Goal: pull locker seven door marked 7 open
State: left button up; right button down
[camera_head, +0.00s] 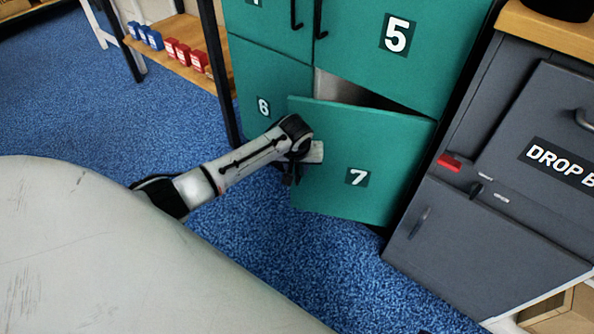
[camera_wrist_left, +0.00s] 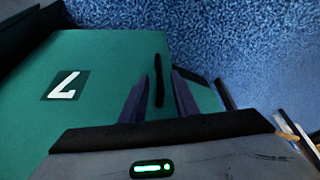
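The locker seven door (camera_head: 345,180) is green with a white 7 on a dark label. In the head view it stands ajar, its left edge swung out and a dark gap showing above it. My left gripper (camera_head: 294,174) is at the door's left edge, and its fingertips are hard to see there. In the left wrist view the door (camera_wrist_left: 100,90) fills the left side. The black bar handle (camera_wrist_left: 158,75) lies between the two fingers of my left gripper (camera_wrist_left: 160,88). A gap shows on each side of the handle, so the fingers look open around it. My right gripper is not in view.
Locker 5 (camera_head: 440,50) is above and locker 6 (camera_head: 250,80) is to the left, both shut. A grey drop box cabinet (camera_head: 480,240) stands close on the right. Blue carpet (camera_head: 290,255) is clear in front of the door. A shelf (camera_head: 180,62) with small boxes is at upper left.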

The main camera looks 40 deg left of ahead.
aim_at(297, 169)
pick_arm(q)
jog(key=b+x, duration=0.1)
jog(key=x, duration=0.2)
jog(key=shift+f, duration=0.1)
jog(key=shift+c, duration=0.3)
grip_shut()
